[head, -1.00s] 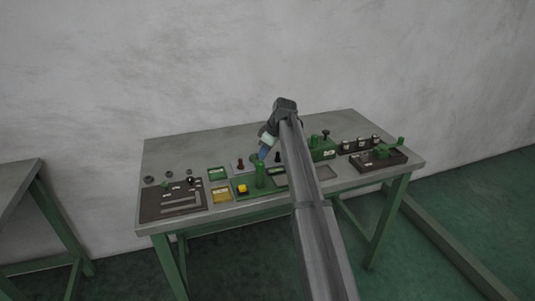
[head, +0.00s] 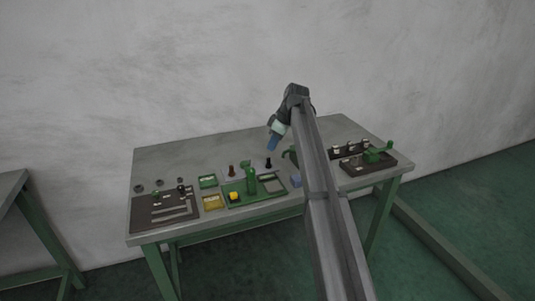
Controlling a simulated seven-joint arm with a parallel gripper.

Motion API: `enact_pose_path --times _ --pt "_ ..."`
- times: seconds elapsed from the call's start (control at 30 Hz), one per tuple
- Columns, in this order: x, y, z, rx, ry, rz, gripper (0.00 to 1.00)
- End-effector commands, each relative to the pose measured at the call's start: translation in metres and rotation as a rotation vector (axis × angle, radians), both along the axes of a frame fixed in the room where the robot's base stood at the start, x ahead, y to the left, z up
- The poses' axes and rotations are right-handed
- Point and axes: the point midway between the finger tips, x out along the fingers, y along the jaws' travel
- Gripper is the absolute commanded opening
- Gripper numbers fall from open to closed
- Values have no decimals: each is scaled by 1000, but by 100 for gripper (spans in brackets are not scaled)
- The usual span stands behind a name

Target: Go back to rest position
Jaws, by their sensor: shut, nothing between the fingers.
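My gripper (head: 272,146) shows in the head view at the end of my raised arm. It points down and to the left, above the middle of the workbench (head: 165,155). Its fingers are shut and nothing shows between them. It is apart from the tabletop and from the green machine (head: 250,182) below it and to the left. My arm hides part of the bench's right half.
Another dark board with a green fixture (head: 372,156) is at the right. The back left tabletop is mostly clear.

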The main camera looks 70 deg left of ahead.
Motion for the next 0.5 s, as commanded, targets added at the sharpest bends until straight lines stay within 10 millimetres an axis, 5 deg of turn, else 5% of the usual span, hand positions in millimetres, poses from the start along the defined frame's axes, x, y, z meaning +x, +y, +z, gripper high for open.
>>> enact_pose_path --times 0.5 --pt "8 -4 21 -2 2 -4 0"
